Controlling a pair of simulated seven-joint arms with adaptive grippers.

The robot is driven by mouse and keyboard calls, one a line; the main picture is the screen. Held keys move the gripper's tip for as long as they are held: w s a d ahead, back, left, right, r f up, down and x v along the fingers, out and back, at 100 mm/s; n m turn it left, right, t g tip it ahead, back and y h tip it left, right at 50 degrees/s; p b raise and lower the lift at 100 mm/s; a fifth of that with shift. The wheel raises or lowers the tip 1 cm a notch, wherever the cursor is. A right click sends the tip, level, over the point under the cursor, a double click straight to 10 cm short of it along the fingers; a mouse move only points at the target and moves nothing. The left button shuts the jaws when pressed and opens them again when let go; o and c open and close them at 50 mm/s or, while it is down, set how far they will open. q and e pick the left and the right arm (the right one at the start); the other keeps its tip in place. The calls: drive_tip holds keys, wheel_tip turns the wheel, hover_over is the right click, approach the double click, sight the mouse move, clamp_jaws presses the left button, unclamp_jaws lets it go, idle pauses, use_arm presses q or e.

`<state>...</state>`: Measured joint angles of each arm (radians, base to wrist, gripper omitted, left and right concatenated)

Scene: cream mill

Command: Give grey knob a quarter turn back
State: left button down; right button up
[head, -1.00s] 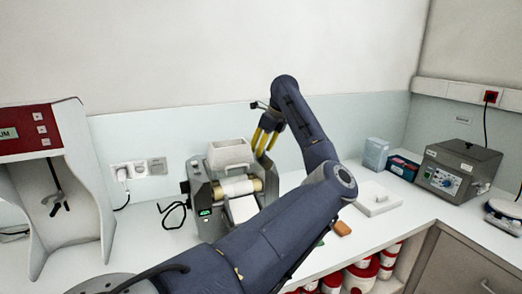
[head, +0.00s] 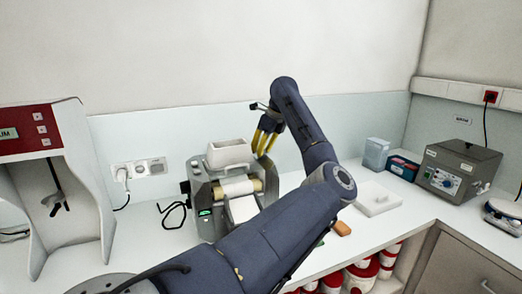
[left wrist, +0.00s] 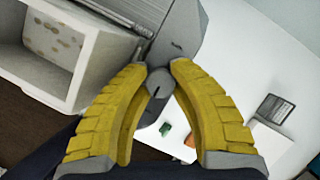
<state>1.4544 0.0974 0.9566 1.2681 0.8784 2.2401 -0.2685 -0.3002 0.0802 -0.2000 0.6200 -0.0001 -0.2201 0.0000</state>
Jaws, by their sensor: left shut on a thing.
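The cream mill (head: 206,228) stands on the bench left of my bent left arm, with a white hopper (head: 228,152) on top and a roller across its front. My left gripper (head: 264,143) has yellow fingers at the mill's right side. In the left wrist view the fingertips (left wrist: 158,74) are shut on the round grey knob (left wrist: 158,83), one on each side. A dark line marks the knob's face. The knob cannot be made out in the head view. My right gripper is not in view.
A red-topped machine (head: 32,131) stands at the left. A white slab (head: 376,199), small boxes (head: 376,154) and a grey device (head: 460,170) lie to the right. Red and white tubs (head: 361,275) fill the shelf below. A black cable (head: 174,211) lies left of the mill.

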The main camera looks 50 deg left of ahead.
use_arm(q)
drive_tip(key=n+g, duration=0.1)
drive_tip(key=n, duration=0.1)
drive_tip(key=n+h, duration=0.1)
drive_tip(key=n, duration=0.2)
drive_tip(key=shift+g, duration=0.4)
drive_tip(key=n+g+h, duration=0.1)
drive_tip(key=n, duration=0.3)
drive_tip(key=shift+n, duration=0.3)
drive_tip(key=n+h, duration=0.2)
drive_tip(key=n, duration=0.2)
drive_tip(key=shift+g, duration=0.3)
drive_tip(key=shift+n+h, duration=0.8)
drive_tip(key=shift+n, duration=1.2)
drive_tip(key=c, duration=1.4)
unclamp_jaws()
drive_tip(key=shift+s, duration=0.1)
drive_tip(key=shift+o, duration=0.2)
